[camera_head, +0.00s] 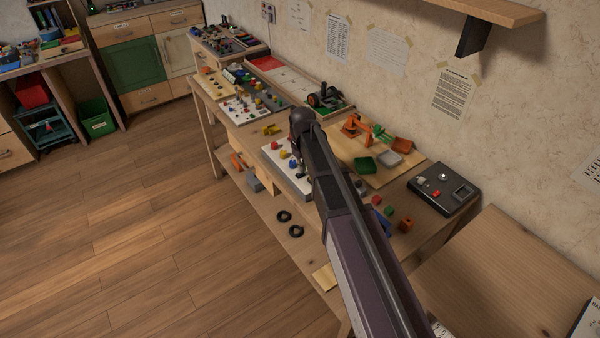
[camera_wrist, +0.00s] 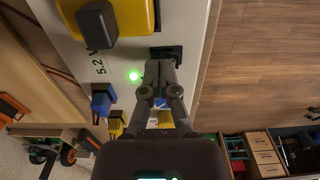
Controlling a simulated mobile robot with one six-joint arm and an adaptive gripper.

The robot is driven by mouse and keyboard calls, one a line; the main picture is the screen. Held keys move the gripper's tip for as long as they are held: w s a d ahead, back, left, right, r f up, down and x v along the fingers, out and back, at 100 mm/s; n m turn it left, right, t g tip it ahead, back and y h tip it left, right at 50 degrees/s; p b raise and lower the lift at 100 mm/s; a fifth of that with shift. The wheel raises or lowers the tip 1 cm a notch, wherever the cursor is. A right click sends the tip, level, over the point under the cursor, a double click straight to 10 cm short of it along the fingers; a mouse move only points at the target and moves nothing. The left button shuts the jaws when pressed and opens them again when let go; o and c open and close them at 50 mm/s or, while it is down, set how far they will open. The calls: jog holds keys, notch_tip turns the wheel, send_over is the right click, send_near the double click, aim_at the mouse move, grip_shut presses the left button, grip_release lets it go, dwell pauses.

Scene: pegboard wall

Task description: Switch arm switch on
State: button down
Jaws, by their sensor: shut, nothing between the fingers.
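A white panel (camera_wrist: 190,22) fills the upper middle of the wrist view. It carries a black switch (camera_wrist: 167,52), a lit green lamp (camera_wrist: 134,76) and a yellow block with a black lever (camera_wrist: 98,24). My gripper (camera_wrist: 162,68) is shut and empty, with its tips right at the black switch and partly covering it. I cannot tell whether they touch. In the head view the white panel (camera_head: 275,158) lies on the workbench, partly hidden by my arm. Which control is the arm switch is not marked in view.
Blue (camera_wrist: 102,102) and yellow connectors sit on the panel near my fingers. A black box with a red button (camera_head: 437,194) stands at the bench's right. Coloured blocks (camera_head: 405,225) lie close to my arm. The wooden floor (camera_head: 150,220) left of the bench is clear.

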jog(key=shift+r+p, duration=3)
jog(key=shift+r, duration=0.2)
jog(key=s+d+m, duration=0.3)
jog(key=s+d, duration=0.4)
jog(key=s, duration=0.3)
jog(key=s+d+r+m+p, duration=0.1)
jog(key=s+d+m, duration=0.2)
jog(key=s+d, duration=0.5)
jog(key=shift+s+r+m, duration=0.2)
jog(key=shift+s+m, duration=0.2)
jog(key=shift+s, duration=0.45)
